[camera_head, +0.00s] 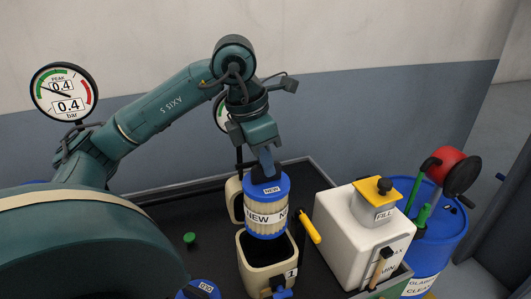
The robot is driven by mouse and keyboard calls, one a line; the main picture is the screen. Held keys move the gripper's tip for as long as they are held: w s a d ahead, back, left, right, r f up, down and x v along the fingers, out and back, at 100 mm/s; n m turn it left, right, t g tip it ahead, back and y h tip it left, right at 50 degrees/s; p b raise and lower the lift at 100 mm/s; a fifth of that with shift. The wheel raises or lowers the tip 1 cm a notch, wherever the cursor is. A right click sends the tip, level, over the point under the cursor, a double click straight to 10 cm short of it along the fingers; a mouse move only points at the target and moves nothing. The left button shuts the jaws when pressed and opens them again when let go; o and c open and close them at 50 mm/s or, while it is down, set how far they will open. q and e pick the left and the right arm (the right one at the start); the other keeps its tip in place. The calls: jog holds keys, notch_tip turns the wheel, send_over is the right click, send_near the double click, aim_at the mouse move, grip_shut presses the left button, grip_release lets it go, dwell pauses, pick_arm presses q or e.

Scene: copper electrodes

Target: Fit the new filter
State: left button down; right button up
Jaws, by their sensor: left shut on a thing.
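The new filter (265,215) is a pleated cream cylinder with blue end caps, marked NEW. My left gripper (267,176) points down and is shut on the top of the filter. The filter hangs roughly upright over the open cream housing (252,275), which is marked 1. Its lower cap is at the housing's mouth; I cannot tell whether it is inside the rim. A blue cap marked OLD (200,290) shows at the bottom edge, partly cut off. My right gripper is not in view.
A white tank with a yellow FILL cap (377,190) stands right of the housing. A yellow handle (310,226) sits between them. A blue drum (428,255) is at the right. A gauge reading 0.4 bar (64,93) is at the left. A small green piece (189,238) lies on the dark tray.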

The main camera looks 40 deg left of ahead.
aim_at(264, 181)
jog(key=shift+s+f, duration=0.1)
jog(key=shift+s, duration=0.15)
pick_arm(q)
jog(key=shift+f+b, duration=0.5)
jog(key=shift+b, duration=0.1)
jog(key=b+x, duration=0.2)
jog(key=shift+s+a+f, duration=0.1)
jog(key=shift+s+f, duration=0.15)
jog(key=shift+f, duration=0.1)
jog(key=shift+b+x, duration=0.8)
jog(key=shift+b, duration=0.05)
jog(key=shift+s+a+f, duration=0.1)
jog(key=shift+f, duration=0.15)
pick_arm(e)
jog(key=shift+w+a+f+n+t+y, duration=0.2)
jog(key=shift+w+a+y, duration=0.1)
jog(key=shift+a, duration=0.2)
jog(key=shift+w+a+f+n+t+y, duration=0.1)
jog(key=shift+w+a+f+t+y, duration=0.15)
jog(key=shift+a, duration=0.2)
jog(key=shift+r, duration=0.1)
